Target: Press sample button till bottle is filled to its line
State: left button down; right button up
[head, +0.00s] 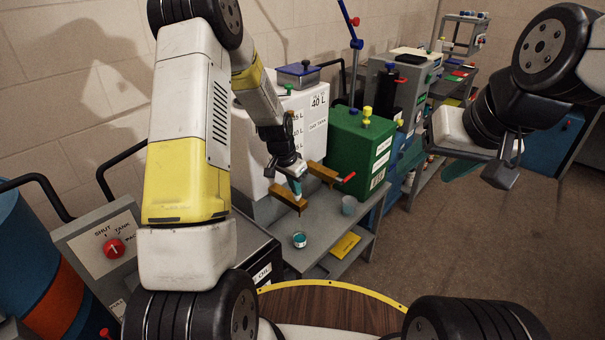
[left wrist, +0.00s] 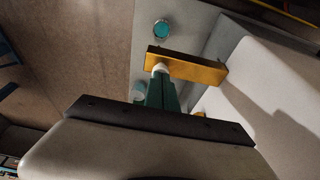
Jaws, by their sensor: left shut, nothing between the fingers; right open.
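A brass block (head: 288,199) juts out over the grey bench and also shows in the left wrist view (left wrist: 195,68). A small pale round button (left wrist: 160,67) shows at its edge. My left gripper (head: 296,187) is shut, with teal fingers pointing down at the button. In the left wrist view its fingertips (left wrist: 160,82) meet or nearly meet the button; contact is unclear. A small open container with teal liquid (head: 300,240) stands on the bench below the block; it also shows in the left wrist view (left wrist: 161,29). Its fill line cannot be made out. My right gripper (head: 482,170) is open, far from the bench.
A second brass block (head: 322,172) with a red lever sits farther back, near a grey cup (head: 348,205). A white tank (head: 310,130) and green tank (head: 358,145) stand behind. A yellow card (head: 345,246) lies on a lower shelf. The floor at right is clear.

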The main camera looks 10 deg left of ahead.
pick_arm(q)
jog(key=shift+f, duration=0.85)
jog(key=shift+s, duration=0.1)
jog(key=shift+r, duration=0.4)
jog(key=w+v, duration=0.1)
jog(key=v, duration=1.2)
jog(key=shift+d+r, duration=0.25)
jog(key=shift+r, duration=0.05)
